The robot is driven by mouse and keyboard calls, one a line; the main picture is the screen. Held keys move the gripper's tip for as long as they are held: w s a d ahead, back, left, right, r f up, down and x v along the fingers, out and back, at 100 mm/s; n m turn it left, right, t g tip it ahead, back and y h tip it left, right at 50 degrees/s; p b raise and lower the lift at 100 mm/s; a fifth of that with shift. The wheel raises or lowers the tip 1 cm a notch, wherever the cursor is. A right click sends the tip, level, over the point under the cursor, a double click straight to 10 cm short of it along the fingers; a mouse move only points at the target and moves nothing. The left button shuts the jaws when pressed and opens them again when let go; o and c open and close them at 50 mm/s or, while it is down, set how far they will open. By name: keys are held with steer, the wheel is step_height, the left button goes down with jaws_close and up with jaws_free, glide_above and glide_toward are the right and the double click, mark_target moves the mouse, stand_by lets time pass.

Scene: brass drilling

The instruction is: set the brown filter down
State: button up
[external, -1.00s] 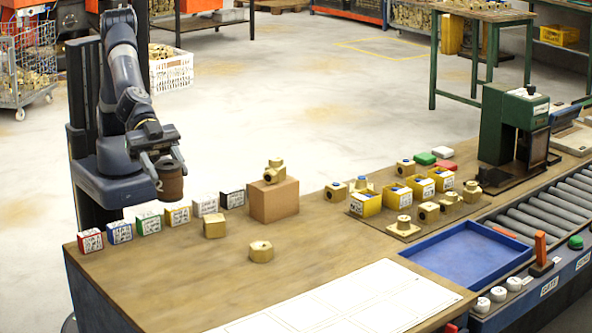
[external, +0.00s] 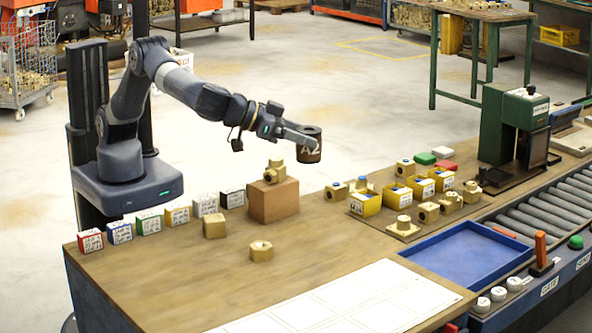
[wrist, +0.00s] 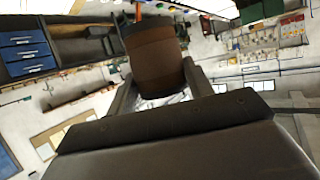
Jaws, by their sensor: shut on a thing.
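In the wrist view the brown filter (wrist: 155,58) sits between my gripper's two fingers (wrist: 155,88). The wooden bench top (external: 190,275) lies below, with a white marked sheet (external: 350,300) at its front edge.
A brown block (external: 274,201) with a brass fitting (external: 274,171) on top stands below the filter. Several small labelled boxes (external: 149,222) line the bench's back left. A blue tray (external: 468,254) and yellow bins (external: 367,203) are to the right. The front left bench is clear.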

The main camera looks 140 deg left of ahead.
steer(key=s+a+f+n+g+y, duration=0.1)
steer(key=s+a+n+g, duration=0.1)
steer(key=a, duration=0.2)
steer(key=shift+w+f, duration=0.1)
steer(key=shift+f, duration=9.9)
steer(key=shift+f, duration=0.1)
steer(key=o, duration=1)
